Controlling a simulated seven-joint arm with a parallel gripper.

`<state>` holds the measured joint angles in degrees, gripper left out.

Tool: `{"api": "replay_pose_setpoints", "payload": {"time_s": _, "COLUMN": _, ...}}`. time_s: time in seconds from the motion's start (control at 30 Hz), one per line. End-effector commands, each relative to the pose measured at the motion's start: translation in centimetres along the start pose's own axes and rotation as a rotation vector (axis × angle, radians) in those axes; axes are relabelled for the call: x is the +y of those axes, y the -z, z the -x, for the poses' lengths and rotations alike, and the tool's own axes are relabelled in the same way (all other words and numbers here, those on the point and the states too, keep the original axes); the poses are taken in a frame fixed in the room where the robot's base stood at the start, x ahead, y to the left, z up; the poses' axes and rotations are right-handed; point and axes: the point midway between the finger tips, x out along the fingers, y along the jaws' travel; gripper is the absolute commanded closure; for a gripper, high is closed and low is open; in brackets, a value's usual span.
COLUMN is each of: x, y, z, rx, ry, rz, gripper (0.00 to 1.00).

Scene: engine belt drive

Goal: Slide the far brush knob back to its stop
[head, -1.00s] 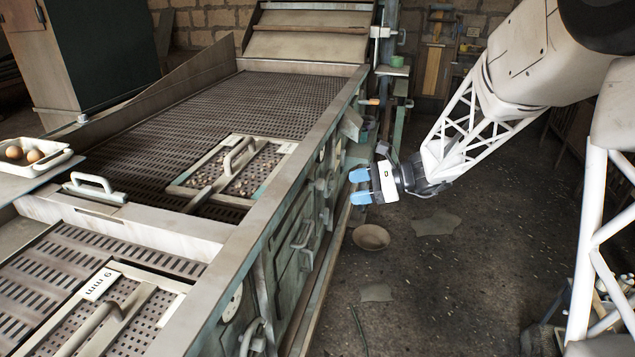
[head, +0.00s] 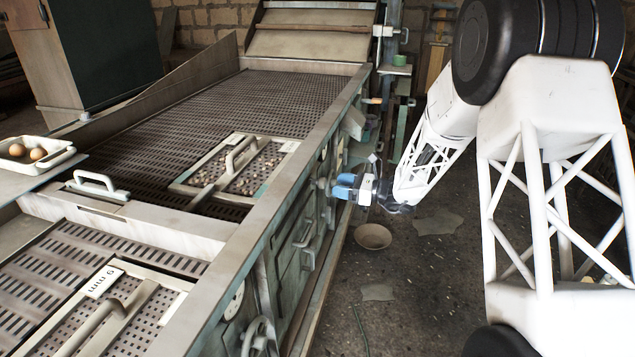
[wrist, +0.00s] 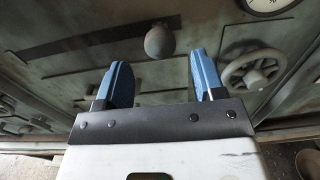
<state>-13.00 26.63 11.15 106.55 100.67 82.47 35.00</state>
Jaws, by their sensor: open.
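My gripper (head: 343,186) is open, its two blue fingers pointing left at the machine's green side wall. In the wrist view, a round grey knob (wrist: 160,41) stands out from the wall, ahead of the gap between the open fingers (wrist: 158,75). The knob is apart from both fingers, and nothing is held. I cannot tell for sure whether it is the far brush knob. In the head view the knob is not clear, as the gripper and the wall's fittings crowd that spot. An orange-tipped handle (head: 373,101) sticks out farther along the wall.
In the wrist view a handwheel (wrist: 252,72) is right of the fingers and a dial gauge (wrist: 268,4) is at the upper right. A bowl (head: 372,236) lies on the floor below my gripper. The floor to the right of the machine is mostly clear.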

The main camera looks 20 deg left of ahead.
Motion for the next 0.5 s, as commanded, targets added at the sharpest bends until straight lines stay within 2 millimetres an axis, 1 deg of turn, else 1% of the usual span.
{"api": "replay_pose_setpoints", "payload": {"time_s": 0.27, "x": 0.0, "y": 0.0, "z": -0.2, "rx": 0.001, "ry": -0.001, "rz": 0.0, "gripper": 0.37}}
{"api": "replay_pose_setpoints", "payload": {"time_s": 0.37, "x": 0.1, "y": 0.0, "z": -0.6, "rx": 0.001, "ry": -0.001, "rz": 0.0, "gripper": 0.37}}
{"api": "replay_pose_setpoints", "payload": {"time_s": 0.5, "x": 0.0, "y": 0.0, "z": -1.7, "rx": 0.0, "ry": -0.001, "rz": 0.0, "gripper": 0.37}}
